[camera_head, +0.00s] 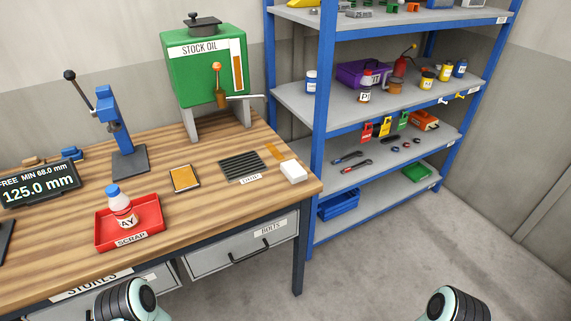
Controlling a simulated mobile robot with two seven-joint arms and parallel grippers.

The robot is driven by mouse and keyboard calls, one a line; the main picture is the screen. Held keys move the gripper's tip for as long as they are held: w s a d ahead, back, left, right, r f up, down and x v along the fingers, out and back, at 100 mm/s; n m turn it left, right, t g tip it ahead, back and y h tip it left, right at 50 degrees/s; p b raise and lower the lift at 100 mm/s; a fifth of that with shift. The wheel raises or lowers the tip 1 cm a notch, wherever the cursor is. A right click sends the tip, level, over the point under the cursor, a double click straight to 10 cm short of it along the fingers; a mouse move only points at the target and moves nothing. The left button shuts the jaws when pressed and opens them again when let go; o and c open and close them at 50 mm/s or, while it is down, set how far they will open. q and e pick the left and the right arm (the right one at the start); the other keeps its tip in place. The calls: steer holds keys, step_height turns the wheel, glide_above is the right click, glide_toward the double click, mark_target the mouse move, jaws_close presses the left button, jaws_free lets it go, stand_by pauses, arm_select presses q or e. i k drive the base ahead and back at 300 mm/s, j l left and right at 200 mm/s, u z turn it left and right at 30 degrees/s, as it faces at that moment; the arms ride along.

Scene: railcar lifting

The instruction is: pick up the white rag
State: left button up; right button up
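A small white block-like thing (293,171), which looks like the folded white rag, lies at the right end of the wooden workbench (215,205), near its right edge. It is beside the dark ribbed mat (242,166) and nothing covers it. Only rounded dark and pale parts of my two arms show at the bottom edge, one at the left and one at the right. Neither gripper's fingers are in view, and both arms are well apart from the white thing.
On the bench are a red scrap tray (103,236) holding a bottle (121,204), a yellow-topped pad (185,178), a blue press (112,125) and a green oil tank (190,75). A blue shelf rack (319,120) stands right of the bench. The floor (370,265) in front is clear.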

mark_target(294, 171)
steer(key=i+l+u, duration=0.1)
steer(key=u, duration=1)
steer(key=l+u, duration=0.8)
steer(key=l, duration=0.2)
steer(key=k, duration=0.05)
